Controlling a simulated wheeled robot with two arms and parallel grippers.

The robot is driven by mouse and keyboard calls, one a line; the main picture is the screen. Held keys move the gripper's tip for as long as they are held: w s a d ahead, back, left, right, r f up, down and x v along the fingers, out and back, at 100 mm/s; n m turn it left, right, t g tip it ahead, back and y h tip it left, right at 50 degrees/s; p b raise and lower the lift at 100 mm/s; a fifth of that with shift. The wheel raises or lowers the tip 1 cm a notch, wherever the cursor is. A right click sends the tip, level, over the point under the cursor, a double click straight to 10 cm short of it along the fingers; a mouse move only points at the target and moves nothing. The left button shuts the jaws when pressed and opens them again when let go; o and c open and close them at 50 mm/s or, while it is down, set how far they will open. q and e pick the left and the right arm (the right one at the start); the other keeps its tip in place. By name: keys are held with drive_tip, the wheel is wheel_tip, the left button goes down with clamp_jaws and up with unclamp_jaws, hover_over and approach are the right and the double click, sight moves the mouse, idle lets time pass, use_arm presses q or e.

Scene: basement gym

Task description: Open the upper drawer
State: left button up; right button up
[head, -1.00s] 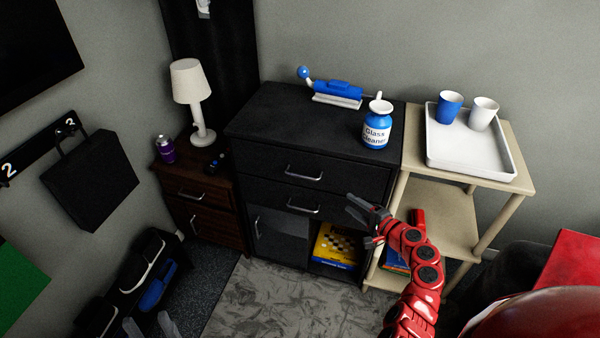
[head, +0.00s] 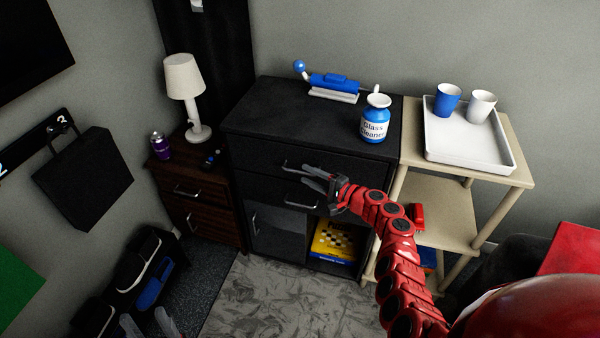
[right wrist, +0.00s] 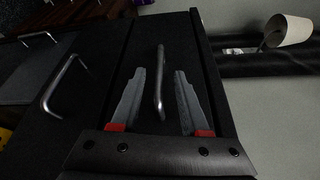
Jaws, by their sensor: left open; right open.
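The black cabinet (head: 262,105) has an upper drawer (head: 262,157) with a silver bar handle (head: 291,165); the drawer is closed. My right gripper (head: 308,174) is open in front of the cabinet and partly hides the drawer fronts. In the right wrist view the upper drawer's handle (right wrist: 160,85) lies between the two spread fingers of my right gripper (right wrist: 160,72), apart from both. The lower drawer's handle (right wrist: 62,86) is to the left there. My left gripper (head: 146,322) is open and empty at the bottom left edge of the head view.
A glass cleaner bottle (head: 374,122) and a blue-and-white object (head: 334,84) stand on the cabinet. A beige shelf (head: 435,205) with a white tray (head: 468,160) and cups is to the right. A brown nightstand (head: 186,200) with a lamp (head: 185,80) is to the left.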

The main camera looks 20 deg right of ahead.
sight(300, 171)
drive_tip(key=shift+b+x, duration=0.65)
drive_tip(key=shift+x, duration=1.3)
drive_tip(key=shift+f, duration=0.1)
clamp_jaws()
